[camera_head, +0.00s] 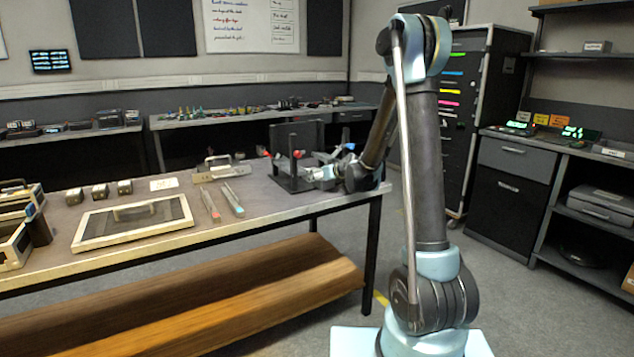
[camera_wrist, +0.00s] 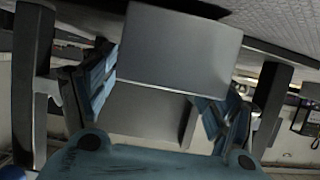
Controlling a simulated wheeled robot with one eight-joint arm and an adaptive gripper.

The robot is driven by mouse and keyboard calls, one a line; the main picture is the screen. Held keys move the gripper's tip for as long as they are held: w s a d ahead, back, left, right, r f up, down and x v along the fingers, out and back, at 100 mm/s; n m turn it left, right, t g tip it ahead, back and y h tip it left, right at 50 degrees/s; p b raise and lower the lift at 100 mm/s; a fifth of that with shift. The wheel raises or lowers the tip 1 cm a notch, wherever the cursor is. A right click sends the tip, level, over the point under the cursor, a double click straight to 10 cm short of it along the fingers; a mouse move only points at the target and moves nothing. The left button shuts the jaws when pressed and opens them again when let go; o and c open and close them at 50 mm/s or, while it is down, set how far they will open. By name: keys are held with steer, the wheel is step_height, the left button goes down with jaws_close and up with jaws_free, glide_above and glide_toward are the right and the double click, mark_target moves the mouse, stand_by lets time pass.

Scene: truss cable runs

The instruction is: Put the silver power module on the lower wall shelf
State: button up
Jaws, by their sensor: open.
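In the wrist view a plain silver-grey box-like thing (camera_wrist: 180,45) fills the space ahead of and between the fingers of my gripper (camera_wrist: 157,90). It may be the silver power module, but no label shows. The fingers are spread, one on each side; contact cannot be made out. In the head view my gripper (camera_head: 322,173) is low over the right end of the workbench, at a black upright stand (camera_head: 285,182). The stand and my arm hide most of what is there. The lower wall shelf (camera_head: 565,55) is at the upper right.
A small grey box (camera_head: 598,46) sits on the lower wall shelf. The workbench (camera_head: 150,238) holds a framed panel (camera_head: 133,222), two rods, a handled metal piece (camera_head: 218,168) and several small modules. A black cabinet (camera_head: 470,120) stands behind my arm. Floor shows between bench and right-hand counter.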

steer(key=shift+x, duration=1.4)
steer(key=shift+s+r, duration=0.1)
steer(key=c, duration=1.8)
steer(key=shift+r, duration=0.1)
